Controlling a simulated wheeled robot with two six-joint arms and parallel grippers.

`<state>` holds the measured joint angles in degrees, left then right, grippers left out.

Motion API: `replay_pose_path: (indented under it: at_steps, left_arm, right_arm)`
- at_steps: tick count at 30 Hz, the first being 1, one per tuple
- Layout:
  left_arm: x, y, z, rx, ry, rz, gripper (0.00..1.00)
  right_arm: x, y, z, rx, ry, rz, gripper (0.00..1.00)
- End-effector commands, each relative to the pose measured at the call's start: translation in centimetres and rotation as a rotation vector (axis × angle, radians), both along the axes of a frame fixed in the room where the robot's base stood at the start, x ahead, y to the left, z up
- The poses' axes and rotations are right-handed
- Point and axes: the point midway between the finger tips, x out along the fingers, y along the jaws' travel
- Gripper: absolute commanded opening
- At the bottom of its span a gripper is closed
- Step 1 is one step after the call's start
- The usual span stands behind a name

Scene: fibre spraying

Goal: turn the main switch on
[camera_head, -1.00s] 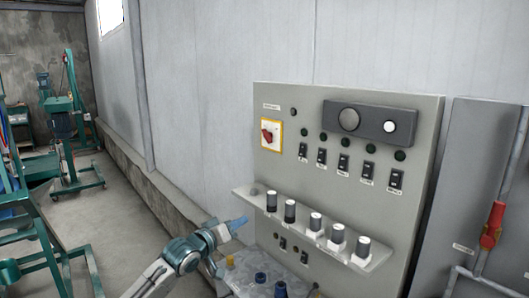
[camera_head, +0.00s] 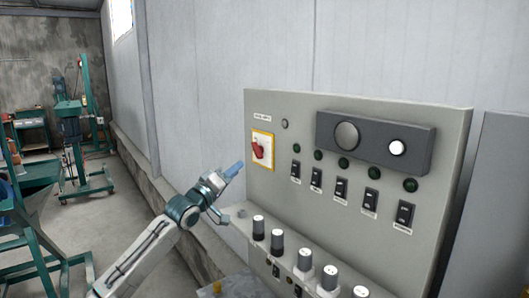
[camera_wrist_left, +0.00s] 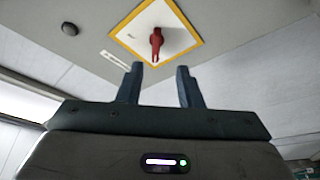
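The main switch is a red rotary handle (camera_head: 258,149) on a white plate with a yellow border, at the upper left of the grey control panel (camera_head: 290,210). My left gripper (camera_head: 233,169) is just left of and a little below the switch, apart from it. In the left wrist view the red handle (camera_wrist_left: 157,44) is ahead, beyond the two blue fingertips (camera_wrist_left: 158,75). The fingers are spread with nothing between them. My right gripper is not in view.
The panel also carries black rocker switches (camera_head: 341,189), green lamps, a dark box (camera_head: 375,142) with two round parts, and a ledge with several knobs (camera_head: 277,242) below. Green machinery (camera_head: 75,140) stands far left. The wall (camera_head: 230,80) left of the panel is bare.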

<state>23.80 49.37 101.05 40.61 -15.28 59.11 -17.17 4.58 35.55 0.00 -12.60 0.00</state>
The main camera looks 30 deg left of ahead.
Motion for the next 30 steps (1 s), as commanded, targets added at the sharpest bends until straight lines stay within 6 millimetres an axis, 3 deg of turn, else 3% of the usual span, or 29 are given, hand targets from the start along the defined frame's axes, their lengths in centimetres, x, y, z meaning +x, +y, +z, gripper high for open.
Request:
replay_pose_path:
  at_steps: [8,24,30]
  left_arm:
    - [1.8,-0.1,0.8,-0.007,-0.001,0.001,0.33]
    - [9.4,-1.0,2.8,-0.003,0.000,-0.001,0.33]
    - [10.3,-1.2,2.8,0.000,0.001,-0.001,0.33]
  right_arm:
    - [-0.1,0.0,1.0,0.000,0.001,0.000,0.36]
    - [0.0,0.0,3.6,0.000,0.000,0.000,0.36]
    - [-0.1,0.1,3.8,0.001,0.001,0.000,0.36]
